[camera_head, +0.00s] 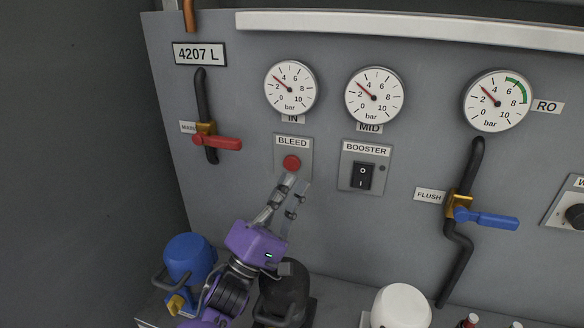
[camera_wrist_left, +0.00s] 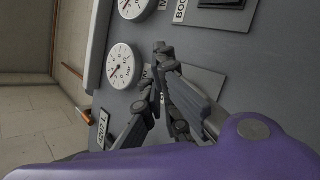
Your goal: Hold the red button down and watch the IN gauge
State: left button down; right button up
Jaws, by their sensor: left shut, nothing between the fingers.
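The red button (camera_head: 291,162) sits on the BLEED plate (camera_head: 278,153) in the head view, below the IN gauge (camera_head: 291,87). The IN gauge's needle points up and left, between 2 and 4 bar. My left gripper (camera_head: 295,182) is shut and empty, with its fingertips just below the button; I cannot tell whether they touch it. In the left wrist view my left gripper (camera_wrist_left: 153,76) reaches toward the panel, and the IN gauge (camera_wrist_left: 122,67) shows beside it. The button is hidden there. My right gripper is not in view.
The MID gauge (camera_head: 374,96) and BOOSTER switch (camera_head: 362,176) are to the right. A red-handled valve (camera_head: 217,142) is on the left, a blue-handled FLUSH valve (camera_head: 485,218) on the right. Blue (camera_head: 188,256), black (camera_head: 286,288) and white (camera_head: 400,306) vessels stand below.

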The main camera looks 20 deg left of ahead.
aim_at(291, 164)
pick_arm(q)
jog(key=w, duration=0.2)
jog(key=shift+w, duration=0.3)
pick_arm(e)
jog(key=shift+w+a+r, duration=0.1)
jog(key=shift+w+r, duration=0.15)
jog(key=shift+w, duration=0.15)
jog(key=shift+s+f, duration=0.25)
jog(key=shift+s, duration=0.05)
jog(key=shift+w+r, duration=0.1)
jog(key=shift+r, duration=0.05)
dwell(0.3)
pick_arm(q)
jog(key=shift+w, duration=0.1)
jog(key=shift+w, duration=0.3)
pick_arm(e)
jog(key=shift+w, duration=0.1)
pick_arm(q)
jog(key=shift+w, duration=0.15)
dwell(0.4)
